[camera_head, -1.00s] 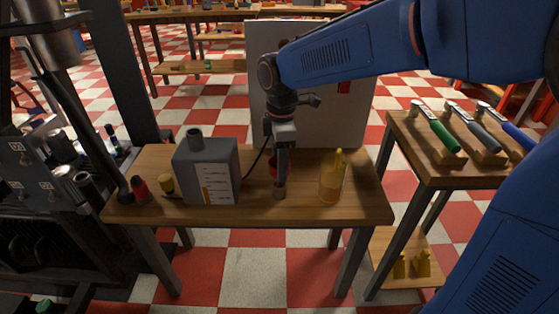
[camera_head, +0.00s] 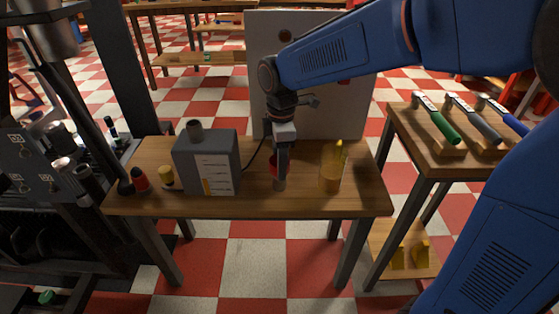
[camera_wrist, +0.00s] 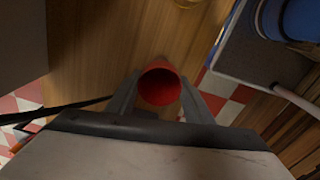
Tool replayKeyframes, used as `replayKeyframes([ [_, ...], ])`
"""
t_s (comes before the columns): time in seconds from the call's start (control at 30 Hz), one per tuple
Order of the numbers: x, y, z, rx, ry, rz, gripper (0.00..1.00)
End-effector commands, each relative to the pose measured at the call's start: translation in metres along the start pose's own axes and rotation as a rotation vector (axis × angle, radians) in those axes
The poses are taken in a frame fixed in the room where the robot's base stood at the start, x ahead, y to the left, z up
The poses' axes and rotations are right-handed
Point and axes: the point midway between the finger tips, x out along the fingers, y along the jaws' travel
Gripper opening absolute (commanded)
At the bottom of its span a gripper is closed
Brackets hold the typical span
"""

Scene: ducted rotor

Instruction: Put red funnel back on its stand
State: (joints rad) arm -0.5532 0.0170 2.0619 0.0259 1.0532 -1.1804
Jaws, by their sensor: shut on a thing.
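My gripper (camera_head: 280,186) hangs pointing down over the middle of the wooden table. In the wrist view my gripper (camera_wrist: 158,98) is shut on the red funnel (camera_wrist: 159,84), whose round open mouth faces the camera between the two fingers. In the head view only a small red part of the funnel (camera_head: 273,166) shows beside the fingers; the rest is hidden behind them. I cannot make out the funnel's stand for sure in either view. I cannot tell whether the funnel touches the table.
A grey canister (camera_head: 207,165) stands close left of my gripper and a yellow bottle (camera_head: 330,172) close right. A pale upright panel (camera_head: 335,65) rises behind.

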Motion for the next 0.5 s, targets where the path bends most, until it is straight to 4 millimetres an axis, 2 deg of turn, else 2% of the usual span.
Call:
replayKeyframes([
  [0.1, -0.0001, 0.0001, 0.0000, 0.000, 0.000, 0.000, 0.25],
  [0.13, -0.0001, 0.0001, 0.0000, 0.000, 0.000, 0.000, 0.52],
  [0.2, -0.0001, 0.0001, 0.0000, 0.000, 0.000, 0.000, 0.68],
  [0.5, -0.0007, 0.0002, -0.0001, 0.000, 0.000, 0.000, 0.69],
])
